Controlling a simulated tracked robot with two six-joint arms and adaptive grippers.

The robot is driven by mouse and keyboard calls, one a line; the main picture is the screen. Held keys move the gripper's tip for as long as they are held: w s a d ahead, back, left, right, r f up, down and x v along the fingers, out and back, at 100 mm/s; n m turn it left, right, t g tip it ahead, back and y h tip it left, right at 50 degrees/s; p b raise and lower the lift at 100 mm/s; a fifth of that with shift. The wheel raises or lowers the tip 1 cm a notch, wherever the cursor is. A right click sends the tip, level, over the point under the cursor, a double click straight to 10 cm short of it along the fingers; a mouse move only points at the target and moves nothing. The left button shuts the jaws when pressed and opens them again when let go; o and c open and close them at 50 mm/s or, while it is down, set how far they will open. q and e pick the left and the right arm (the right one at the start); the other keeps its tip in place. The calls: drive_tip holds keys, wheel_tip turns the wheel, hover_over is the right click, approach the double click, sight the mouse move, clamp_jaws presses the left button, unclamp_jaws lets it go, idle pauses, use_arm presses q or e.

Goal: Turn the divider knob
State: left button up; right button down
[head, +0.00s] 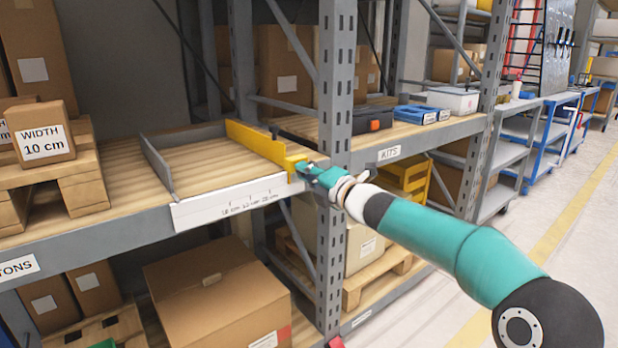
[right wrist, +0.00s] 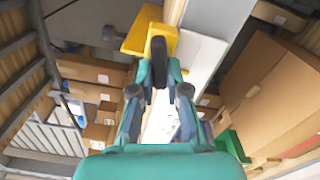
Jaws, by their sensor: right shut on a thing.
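The yellow divider (head: 258,140) stands on the wooden shelf, its front end at a yellow block by the shelf edge. A grey side plate (head: 157,168) stands to its left. My right gripper (head: 308,171) reaches in from the right to the yellow block. In the right wrist view the fingers (right wrist: 159,84) are shut on the dark knob (right wrist: 158,58), which sits in front of the yellow block (right wrist: 161,36). In the head view the gripper mostly hides the knob. My left gripper is in neither view.
A white scale strip (head: 228,204) with cm marks hangs on the shelf front. A carton (head: 44,146) reading "WIDTH 10 cm" sits on a pallet at left. A grey upright post (head: 336,90) stands close by the gripper. The shelf between plate and divider is empty.

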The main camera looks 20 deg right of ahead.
drive_tip(key=shift+a+f+n, duration=0.1)
drive_tip(key=shift+f+n, duration=0.05)
drive_tip(key=shift+n, duration=0.25)
drive_tip(key=c, duration=1.2)
unclamp_jaws()
drive_tip(key=shift+w, duration=0.1)
drive_tip(key=shift+o, duration=0.2)
drive_tip(key=v, duration=1.2)
